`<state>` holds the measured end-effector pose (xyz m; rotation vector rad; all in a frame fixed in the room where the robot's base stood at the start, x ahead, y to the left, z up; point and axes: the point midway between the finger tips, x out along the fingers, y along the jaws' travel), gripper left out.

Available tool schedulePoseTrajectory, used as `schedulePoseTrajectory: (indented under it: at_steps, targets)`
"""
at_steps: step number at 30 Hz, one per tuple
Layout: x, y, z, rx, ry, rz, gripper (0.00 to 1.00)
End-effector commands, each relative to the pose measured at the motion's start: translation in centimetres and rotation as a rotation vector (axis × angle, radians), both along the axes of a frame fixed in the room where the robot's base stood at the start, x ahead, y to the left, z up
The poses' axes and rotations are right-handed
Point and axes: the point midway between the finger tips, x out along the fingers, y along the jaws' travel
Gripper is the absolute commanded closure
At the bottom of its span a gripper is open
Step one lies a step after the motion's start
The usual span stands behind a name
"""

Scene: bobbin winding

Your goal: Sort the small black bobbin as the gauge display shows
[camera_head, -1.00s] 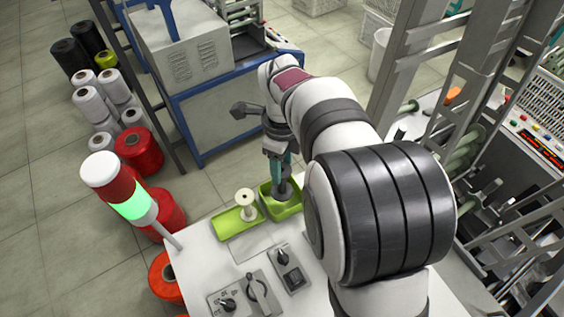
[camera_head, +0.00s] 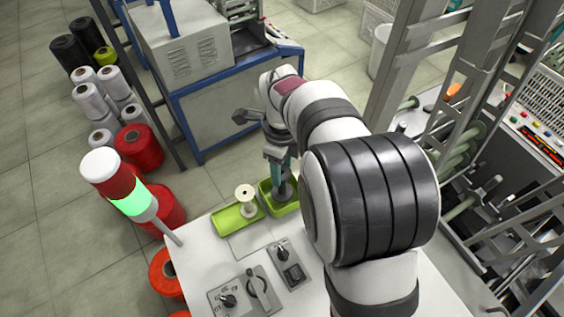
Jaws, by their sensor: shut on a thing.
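My gripper (camera_head: 281,183) points down at the right green tray (camera_head: 285,210), on the far part of the white table. It is shut on a dark grey-black thing, apparently the small black bobbin (camera_head: 281,192), low in or just over this tray. The fingers and my arm partly hide the bobbin, so I cannot tell whether it touches the tray floor. A white bobbin (camera_head: 246,199) stands upright in the left green tray (camera_head: 229,225). A small device with a dark face (camera_head: 294,274), perhaps the gauge display, sits on the table; its reading is too small to make out.
Panels with a knob (camera_head: 228,300) and a lever (camera_head: 257,284) lie nearer on the table (camera_head: 200,255). A signal lamp (camera_head: 128,198) with a lit green band stands at the left edge. My arm covers the table's right side. Yarn cones and machines stand around.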

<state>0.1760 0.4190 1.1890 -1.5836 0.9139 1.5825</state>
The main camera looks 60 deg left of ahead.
Motion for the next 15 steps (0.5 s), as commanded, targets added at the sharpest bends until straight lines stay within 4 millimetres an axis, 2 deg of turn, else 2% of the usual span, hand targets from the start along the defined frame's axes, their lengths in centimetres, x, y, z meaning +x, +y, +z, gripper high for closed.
schedulePoseTrajectory:
  at_steps: [15]
  targets:
    - [0.0,0.0,-2.1,0.000,0.000,0.001,0.83]
